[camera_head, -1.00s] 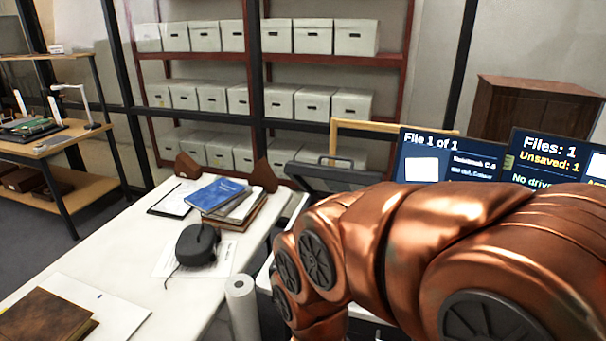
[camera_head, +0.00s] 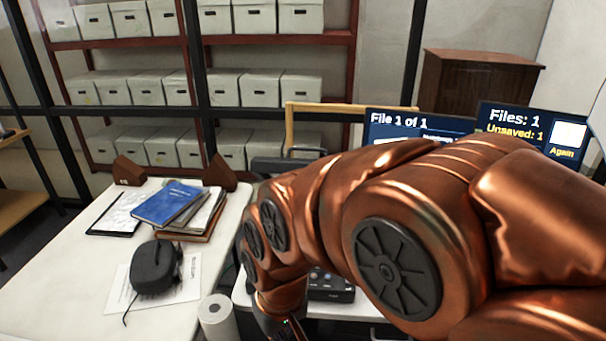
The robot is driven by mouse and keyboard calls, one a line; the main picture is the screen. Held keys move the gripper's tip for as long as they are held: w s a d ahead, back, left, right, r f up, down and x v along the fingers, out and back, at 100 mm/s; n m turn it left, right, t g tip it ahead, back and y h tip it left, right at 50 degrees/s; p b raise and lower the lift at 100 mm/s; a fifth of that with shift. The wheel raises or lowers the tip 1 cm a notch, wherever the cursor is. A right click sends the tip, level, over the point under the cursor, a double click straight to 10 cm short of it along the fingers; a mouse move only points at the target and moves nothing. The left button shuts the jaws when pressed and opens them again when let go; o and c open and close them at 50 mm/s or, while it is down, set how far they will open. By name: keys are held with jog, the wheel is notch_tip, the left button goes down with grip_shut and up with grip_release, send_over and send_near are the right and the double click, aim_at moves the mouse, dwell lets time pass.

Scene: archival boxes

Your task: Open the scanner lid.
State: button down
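The scanner's dark grey lid (camera_head: 268,167), with a bar handle (camera_head: 306,151) along its top edge, shows behind my copper arm. It appears to stand raised at the back of the white table, but my arm hides most of it, so its angle cannot be told. A dark panel with buttons (camera_head: 330,287), apparently the scanner's front, shows below my arm. The scanner bed is hidden. My arm bends down toward the bottom edge of the picture, left of the button panel. My gripper's fingers are not visible.
Screens (camera_head: 420,128) stand behind the arm, reading "File 1 of 1" and "Unsaved: 1". The left table (camera_head: 75,275) holds a blue book (camera_head: 167,203) on a stack, a dark device (camera_head: 156,267) on paper, and brown bookends (camera_head: 222,172). A white roll (camera_head: 217,318) stands between the tables.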

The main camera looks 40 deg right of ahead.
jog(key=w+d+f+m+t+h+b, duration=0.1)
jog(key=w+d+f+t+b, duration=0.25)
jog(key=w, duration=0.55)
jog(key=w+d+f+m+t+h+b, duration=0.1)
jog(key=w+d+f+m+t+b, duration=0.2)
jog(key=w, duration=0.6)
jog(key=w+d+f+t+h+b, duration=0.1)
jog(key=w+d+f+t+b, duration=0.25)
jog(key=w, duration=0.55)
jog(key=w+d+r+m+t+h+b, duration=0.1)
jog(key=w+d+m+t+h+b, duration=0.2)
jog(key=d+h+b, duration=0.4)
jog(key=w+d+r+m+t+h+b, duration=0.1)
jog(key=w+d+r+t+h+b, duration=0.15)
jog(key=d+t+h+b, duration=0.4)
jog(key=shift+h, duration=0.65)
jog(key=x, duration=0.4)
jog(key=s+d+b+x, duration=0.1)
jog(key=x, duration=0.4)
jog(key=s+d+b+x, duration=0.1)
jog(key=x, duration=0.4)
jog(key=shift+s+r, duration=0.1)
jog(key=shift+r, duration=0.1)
